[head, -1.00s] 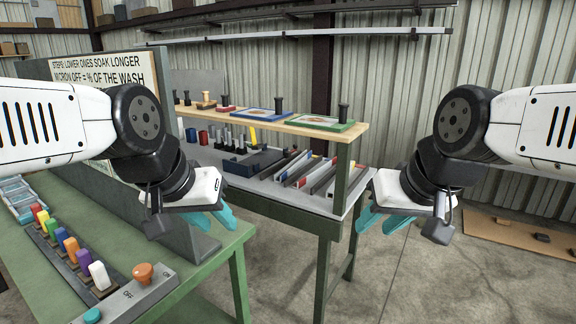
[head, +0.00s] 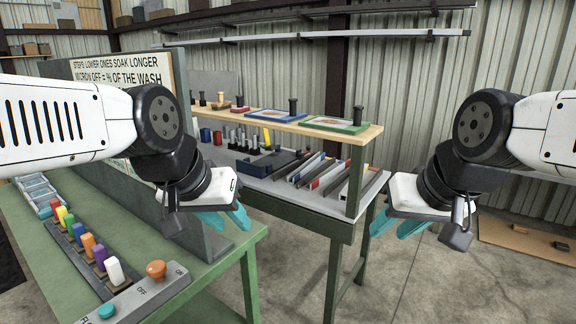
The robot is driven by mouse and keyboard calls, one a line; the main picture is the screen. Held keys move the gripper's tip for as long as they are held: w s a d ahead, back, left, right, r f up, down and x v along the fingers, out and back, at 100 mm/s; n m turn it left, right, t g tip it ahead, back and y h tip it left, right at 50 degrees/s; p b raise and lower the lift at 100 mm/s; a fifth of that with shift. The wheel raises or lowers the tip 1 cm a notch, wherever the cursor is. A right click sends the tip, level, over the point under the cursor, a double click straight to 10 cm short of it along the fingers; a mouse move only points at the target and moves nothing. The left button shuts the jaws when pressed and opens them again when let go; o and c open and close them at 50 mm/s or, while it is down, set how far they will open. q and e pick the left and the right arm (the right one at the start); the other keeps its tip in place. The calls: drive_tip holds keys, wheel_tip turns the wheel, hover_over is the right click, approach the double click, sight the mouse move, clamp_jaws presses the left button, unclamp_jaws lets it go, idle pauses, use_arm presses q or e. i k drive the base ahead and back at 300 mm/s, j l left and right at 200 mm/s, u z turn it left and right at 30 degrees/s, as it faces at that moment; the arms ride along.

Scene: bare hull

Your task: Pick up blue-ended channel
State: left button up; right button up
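Several slim channels with coloured ends lie side by side on the grey top of the far bench, under its wooden shelf. Blue shows on one channel (head: 312,162) near the left of the row; red and white show on others. The ends are small, so I cannot tell for sure which one is the blue-ended channel. My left gripper (head: 229,219) hangs in front of the bench, left of the channels, with its teal fingers apart and empty. My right gripper (head: 398,226) is right of the bench's front corner, also open and empty. Both are well apart from the channels.
The wooden shelf (head: 290,121) with framed pictures and black-handled stamps overhangs the channels. A green post (head: 356,180) holds its right end. A green table (head: 205,265) with a sign board and coloured switches stands at the left.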

sight(308, 166)
drive_tip(key=z, duration=1.2)
drive_tip(key=i+l+z, duration=0.3)
drive_tip(key=i, duration=0.4)
drive_tip(key=i+z, duration=0.3)
drive_tip(key=i, duration=0.45)
drive_tip(key=i+j+u, duration=0.15)
drive_tip(key=i+u, duration=0.2)
drive_tip(key=i, duration=0.35)
drive_tip(key=i+u, duration=0.3)
drive_tip(key=i, duration=0.4)
drive_tip(key=i+l+u, duration=0.35)
drive_tip(key=i, duration=0.35)
drive_tip(key=i+j+u, duration=0.15)
drive_tip(key=i+u, duration=0.35)
drive_tip(key=i+l+u, duration=0.1)
drive_tip(key=i+u, duration=0.35)
drive_tip(key=i, duration=0.15)
drive_tip(key=i+l+u, duration=0.25)
drive_tip(key=i+u, duration=0.4)
drive_tip(key=u, duration=2.1)
drive_tip(key=i+j+u, duration=0.1)
drive_tip(key=u, duration=0.3)
drive_tip(key=i+j+u, duration=0.1)
drive_tip(key=u, duration=0.3)
drive_tip(key=i+u, duration=0.2)
drive_tip(key=u, duration=0.2)
